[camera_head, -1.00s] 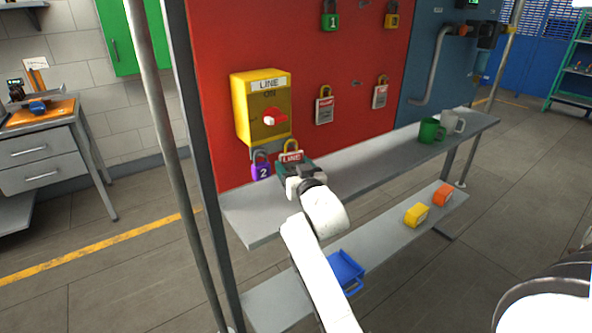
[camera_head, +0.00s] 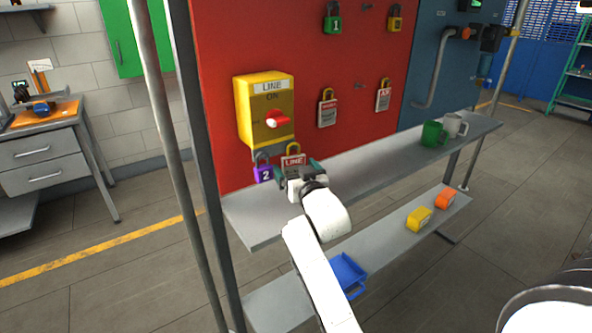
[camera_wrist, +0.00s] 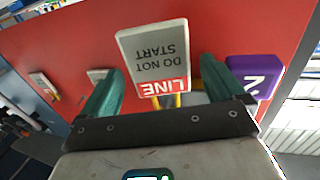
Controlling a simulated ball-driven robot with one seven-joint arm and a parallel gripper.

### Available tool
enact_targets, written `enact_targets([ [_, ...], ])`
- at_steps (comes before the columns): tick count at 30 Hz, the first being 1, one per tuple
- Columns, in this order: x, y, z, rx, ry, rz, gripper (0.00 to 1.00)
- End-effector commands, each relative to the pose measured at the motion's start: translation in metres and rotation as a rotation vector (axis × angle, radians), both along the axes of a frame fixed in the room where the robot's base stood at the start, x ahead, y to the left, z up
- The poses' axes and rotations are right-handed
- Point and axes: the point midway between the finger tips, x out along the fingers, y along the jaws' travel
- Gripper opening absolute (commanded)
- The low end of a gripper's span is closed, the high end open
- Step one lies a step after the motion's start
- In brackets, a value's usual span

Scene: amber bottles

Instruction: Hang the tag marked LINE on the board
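The tag marked LINE (camera_head: 292,160) hangs by a yellow shackle (camera_head: 293,148) just below the yellow LINE switch box (camera_head: 265,108) on the red board (camera_head: 350,55). In the wrist view the tag (camera_wrist: 153,52) shows a grey face reading DO NOT START and a red LINE band. My gripper (camera_head: 297,175) is in front of the tag. In the wrist view my gripper (camera_wrist: 160,90) is open, one green finger on each side of the tag with gaps between. The shackle's top contact is too small to make out.
A purple padlock marked 2 (camera_head: 263,170) hangs close left of the tag. Other tags and padlocks, such as the green padlock (camera_head: 333,22), hang higher. A blue tray (camera_head: 347,272) lies lower.

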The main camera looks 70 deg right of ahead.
Motion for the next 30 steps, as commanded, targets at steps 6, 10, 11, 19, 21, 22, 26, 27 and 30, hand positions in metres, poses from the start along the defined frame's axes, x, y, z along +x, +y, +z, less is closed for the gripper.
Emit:
enact_targets([
  [6,0.0,0.0,0.0,0.0,0.0,0.0,0.99],
  [10,-0.003,0.003,-0.001,0.0,0.0,0.0,0.99],
  [11,-0.004,0.005,-0.001,0.001,0.0,0.0,0.99],
  [19,-0.035,0.038,-0.003,0.001,0.001,0.001,0.99],
  [21,-0.045,0.048,-0.003,0.001,0.001,0.002,0.99],
  [22,-0.048,0.052,-0.003,0.001,0.001,0.001,0.99],
  [26,-0.062,0.066,-0.003,0.001,0.001,0.001,0.99],
  [27,-0.066,0.07,-0.003,0.001,0.001,0.001,0.99],
  [30,-0.071,0.076,-0.001,0.001,0.001,0.001,0.99],
])
